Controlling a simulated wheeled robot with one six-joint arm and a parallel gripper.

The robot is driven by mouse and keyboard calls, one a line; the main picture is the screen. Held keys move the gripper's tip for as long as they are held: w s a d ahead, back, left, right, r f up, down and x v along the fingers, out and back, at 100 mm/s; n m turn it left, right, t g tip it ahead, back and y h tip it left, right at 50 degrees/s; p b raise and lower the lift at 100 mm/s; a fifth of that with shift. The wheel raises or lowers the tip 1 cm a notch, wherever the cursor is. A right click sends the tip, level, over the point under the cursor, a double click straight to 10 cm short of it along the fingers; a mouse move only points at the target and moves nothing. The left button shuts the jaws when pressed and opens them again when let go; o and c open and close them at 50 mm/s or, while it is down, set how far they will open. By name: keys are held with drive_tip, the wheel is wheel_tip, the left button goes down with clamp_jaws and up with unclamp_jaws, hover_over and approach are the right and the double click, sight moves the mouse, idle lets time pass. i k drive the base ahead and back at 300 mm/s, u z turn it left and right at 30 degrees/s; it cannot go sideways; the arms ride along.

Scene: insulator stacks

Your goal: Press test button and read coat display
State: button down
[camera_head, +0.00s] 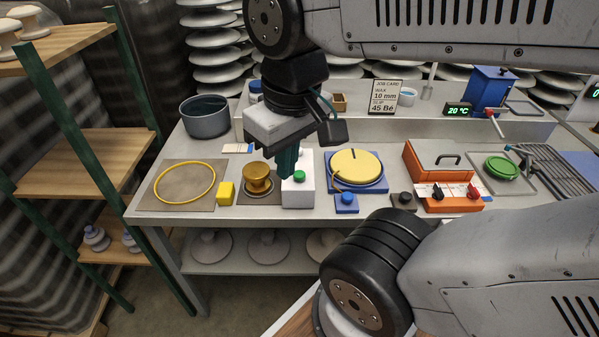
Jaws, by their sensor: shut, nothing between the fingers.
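A white box (298,194) with a round green button (299,176) on its top stands near the front edge of the table. My gripper (287,172) points down at this box with its dark green fingers shut and empty. The fingertips are just left of the green button and overlap the box's top in this view; I cannot tell if they touch it. A small black display (458,110) at the back right reads 20 °C in green. Another display (596,92) is cut off at the right edge, with only a green digit showing. I cannot tell which display is the coat display.
A brass-coloured cup (257,178) and a yellow block (226,193) stand left of the white box. A yellow disc (355,167) on a blue base and a blue button box (346,203) are to its right. An orange box (438,163) stands farther right.

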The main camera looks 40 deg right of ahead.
sight(298, 175)
drive_tip(key=k, duration=1)
drive_tip(key=u, duration=1.2)
drive_tip(key=i, duration=0.85)
drive_tip(key=z, duration=1.55)
